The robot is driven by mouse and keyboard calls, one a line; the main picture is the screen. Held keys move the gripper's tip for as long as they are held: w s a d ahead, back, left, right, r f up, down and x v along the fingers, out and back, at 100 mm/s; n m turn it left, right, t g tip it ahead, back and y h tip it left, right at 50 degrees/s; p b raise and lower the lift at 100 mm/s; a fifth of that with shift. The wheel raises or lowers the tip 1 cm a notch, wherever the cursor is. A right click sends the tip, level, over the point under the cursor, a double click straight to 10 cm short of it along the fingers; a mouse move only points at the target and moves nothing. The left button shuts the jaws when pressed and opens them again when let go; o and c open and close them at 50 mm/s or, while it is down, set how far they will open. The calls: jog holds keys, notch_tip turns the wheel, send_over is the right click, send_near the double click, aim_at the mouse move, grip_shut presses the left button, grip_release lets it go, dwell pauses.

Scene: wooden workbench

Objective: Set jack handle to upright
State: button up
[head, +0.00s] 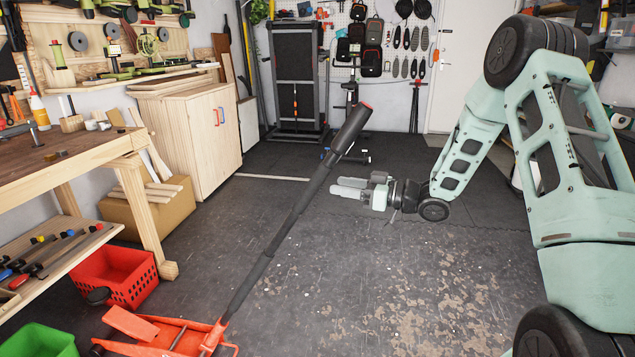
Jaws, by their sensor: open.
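The floor jack (170,335) is orange-red and stands on the floor at the bottom left, partly cut off by the frame edge. Its long black jack handle (290,220) rises from the jack and leans up to the right. The handle has a thicker black grip with a red end cap at the top. My gripper (340,188) is open and empty, with its pale fingers pointing left toward the handle. It is just right of the handle in the picture, below the thick grip. A gap shows between fingertips and handle; their difference in depth is unclear.
A wooden workbench (75,158) with tools stands at the left. A red crate (118,275) and a green bin (40,342) sit on the floor near the jack. A wooden cabinet (205,140) is behind. The dark floor (390,290) right of the handle is clear.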

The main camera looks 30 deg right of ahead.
aim_at(317, 182)
jog(key=x, duration=0.7)
jog(key=shift+w+a, duration=0.15)
